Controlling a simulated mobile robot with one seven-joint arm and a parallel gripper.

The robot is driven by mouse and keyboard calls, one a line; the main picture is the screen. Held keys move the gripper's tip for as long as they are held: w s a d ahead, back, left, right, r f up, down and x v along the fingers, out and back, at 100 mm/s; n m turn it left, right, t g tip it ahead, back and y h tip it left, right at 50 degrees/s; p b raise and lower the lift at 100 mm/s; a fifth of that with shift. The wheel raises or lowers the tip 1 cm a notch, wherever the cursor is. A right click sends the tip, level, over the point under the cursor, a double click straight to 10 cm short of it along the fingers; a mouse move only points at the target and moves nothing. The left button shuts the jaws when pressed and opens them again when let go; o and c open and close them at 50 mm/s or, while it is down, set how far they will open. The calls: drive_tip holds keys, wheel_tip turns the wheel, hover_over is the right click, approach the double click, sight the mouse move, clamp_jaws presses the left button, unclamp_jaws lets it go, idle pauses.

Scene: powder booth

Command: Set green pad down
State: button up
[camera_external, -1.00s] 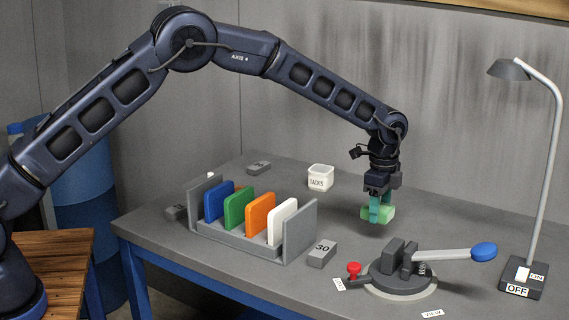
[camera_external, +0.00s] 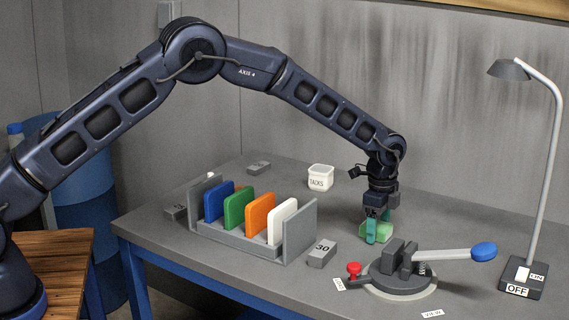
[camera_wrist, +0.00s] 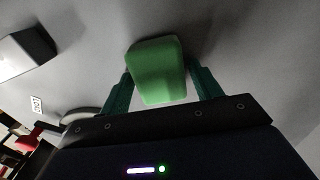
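The green pad (camera_external: 384,233) is a small light-green block at the right half of the bench, behind the clamp fixture. In the wrist view the pad (camera_wrist: 158,70) sits between the two teal fingers of my gripper (camera_wrist: 160,82), which press its left and right sides. In the external view my gripper (camera_external: 379,226) points down, with the pad low between its fingers at the bench top. I cannot tell whether the pad's underside touches the surface. The near finger hides part of the pad.
A clamp fixture (camera_external: 400,277) with a blue-knobbed lever is close in front. A grey rack (camera_external: 299,232) with coloured panels stands left, beside a grey block marked 30 (camera_external: 322,254). A white TACKS cup (camera_external: 320,178) is behind; a lamp (camera_external: 540,180) stands right.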

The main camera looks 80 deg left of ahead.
sight(378, 225)
drive_tip(key=shift+o, duration=0.4)
wheel_tip(378, 225, up, 11)
drive_tip(key=s+d+r+n+t, duration=0.1)
drive_tip(key=s+d+r, duration=0.2)
drive_tip(key=s+r, duration=0.45)
drive_tip(key=s+d+r+n, duration=0.1)
drive_tip(key=s+d+r, duration=0.3)
drive_tip(key=r, duration=0.6)
drive_tip(key=s+d+r+n+t, duration=0.1)
drive_tip(key=s+d+r, duration=0.1)
drive_tip(key=s+r, duration=0.45)
drive_tip(key=s+d+r+n, duration=0.1)
drive_tip(key=s+r, duration=0.2)
drive_tip(key=s, duration=0.7)
drive_tip(key=s+d+r+n+t, duration=0.1)
drive_tip(key=s+d, duration=0.1)
drive_tip(key=s, duration=0.8)
drive_tip(key=s+d+r+n, duration=0.1)
drive_tip(key=s+d+n, duration=0.1)
drive_tip(key=s, duration=0.7)
drive_tip(key=s+d+f+n, duration=0.1)
drive_tip(key=s+f, duration=0.2)
drive_tip(key=s, duration=0.5)
drive_tip(key=s+f+n+t, duration=0.1)
drive_tip(key=s+f, duration=0.2)
drive_tip(key=s, duration=0.6)
drive_tip(key=shift+d+t, duration=0.3)
drive_tip(key=shift+d, duration=0.1)
